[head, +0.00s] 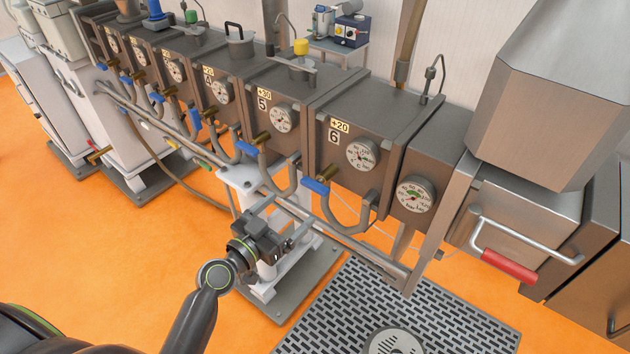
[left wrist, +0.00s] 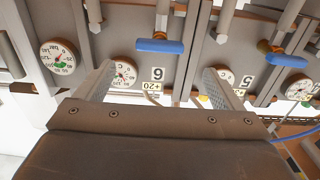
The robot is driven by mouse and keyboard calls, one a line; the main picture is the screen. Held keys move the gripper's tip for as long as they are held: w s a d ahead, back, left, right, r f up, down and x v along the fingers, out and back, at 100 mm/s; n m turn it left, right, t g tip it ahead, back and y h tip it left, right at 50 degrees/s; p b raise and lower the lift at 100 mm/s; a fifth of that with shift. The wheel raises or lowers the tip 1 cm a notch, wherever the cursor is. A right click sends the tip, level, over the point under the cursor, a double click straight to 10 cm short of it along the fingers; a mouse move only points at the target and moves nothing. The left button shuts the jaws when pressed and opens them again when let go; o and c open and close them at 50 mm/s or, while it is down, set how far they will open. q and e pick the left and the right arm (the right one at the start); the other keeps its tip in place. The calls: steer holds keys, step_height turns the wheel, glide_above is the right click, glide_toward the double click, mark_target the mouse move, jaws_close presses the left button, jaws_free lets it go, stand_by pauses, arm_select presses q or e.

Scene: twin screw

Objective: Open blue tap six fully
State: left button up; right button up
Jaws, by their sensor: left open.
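Blue tap six (head: 315,187) is a short blue lever on a brass valve, low on the front of the barrel box marked 6 (head: 335,136), above a curved pipe. The lever lies crosswise to the valve, along the row of boxes. In the upside-down left wrist view, the blue lever (left wrist: 160,46) shows near the top, between my two fingers and beyond their tips. My left gripper (head: 285,215) is open and empty, below and to the left of tap six in the head view, apart from it. The gripper's fingers (left wrist: 160,80) frame the number 6 plate. My right gripper is not in view.
The tap of box five (head: 248,150) is close on the left, with more blue taps beyond. A horizontal pipe (head: 350,245) runs below the taps. A pressure gauge (head: 415,194) and a red-handled box (head: 510,265) stand right. A floor grate (head: 430,320) lies in front.

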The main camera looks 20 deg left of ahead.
mark_target(311, 189)
arm_select(q)
steer(key=p+x, duration=0.2)
steer(key=x, duration=0.7)
steer(key=shift+w+d+f, duration=0.1)
steer(key=shift+w+d, duration=0.15)
steer(key=shift+w, duration=0.35)
steer(key=c, duration=1)
